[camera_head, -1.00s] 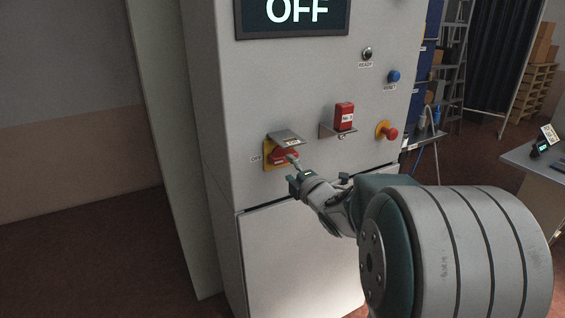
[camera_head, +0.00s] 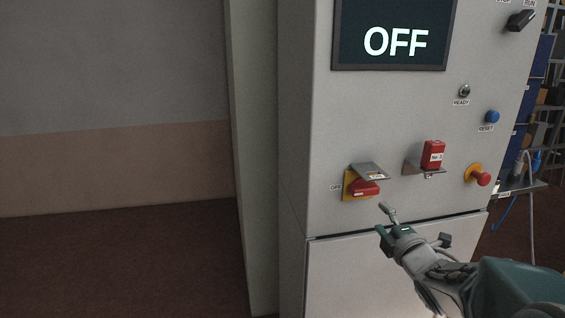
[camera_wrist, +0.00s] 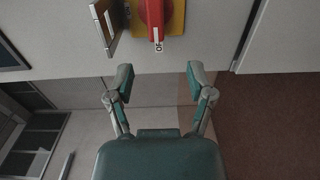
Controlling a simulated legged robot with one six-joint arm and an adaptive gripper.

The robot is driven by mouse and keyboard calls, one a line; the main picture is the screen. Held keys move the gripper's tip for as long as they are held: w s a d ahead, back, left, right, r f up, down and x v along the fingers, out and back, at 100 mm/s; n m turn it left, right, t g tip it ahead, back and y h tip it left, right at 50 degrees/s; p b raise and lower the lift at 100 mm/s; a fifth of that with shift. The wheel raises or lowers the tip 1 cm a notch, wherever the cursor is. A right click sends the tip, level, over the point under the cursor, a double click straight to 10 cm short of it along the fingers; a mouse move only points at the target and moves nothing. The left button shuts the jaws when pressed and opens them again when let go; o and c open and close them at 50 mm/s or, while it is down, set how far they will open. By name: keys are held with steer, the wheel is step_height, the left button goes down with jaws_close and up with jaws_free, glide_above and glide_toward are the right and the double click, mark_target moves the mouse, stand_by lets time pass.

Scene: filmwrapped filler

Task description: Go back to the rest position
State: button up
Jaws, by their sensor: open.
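My gripper (camera_head: 384,221) is in front of the grey cabinet, a little below and right of the red rotary switch (camera_head: 365,188) on its yellow plate. In the wrist view my gripper (camera_wrist: 160,82) is open, its two fingers apart with nothing between them. The red switch (camera_wrist: 152,12) lies beyond the fingertips there, clear of them. A metal bracket (camera_head: 369,171) juts out above the switch. An "OFF" label (camera_head: 335,188) is at its left.
The cabinet's screen (camera_head: 392,40) reads "OFF". A red block (camera_head: 433,154) sits on a small shelf, with a red mushroom button (camera_head: 483,179) and a blue reset button (camera_head: 492,116) to the right. Floor (camera_head: 150,265) at left is clear.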

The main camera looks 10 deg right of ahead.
steer(key=s+a+f+m+g, duration=0.2)
steer(key=s+a+m+g, duration=0.4)
steer(key=s, duration=0.5)
steer(key=s+a+f+m+g, duration=0.3)
steer(key=s+a+m+g, duration=0.3)
steer(key=s+a+m, duration=0.4)
steer(key=shift+s+m+h, duration=0.3)
steer(key=shift+s+m, duration=0.5)
steer(key=shift+m, duration=0.4)
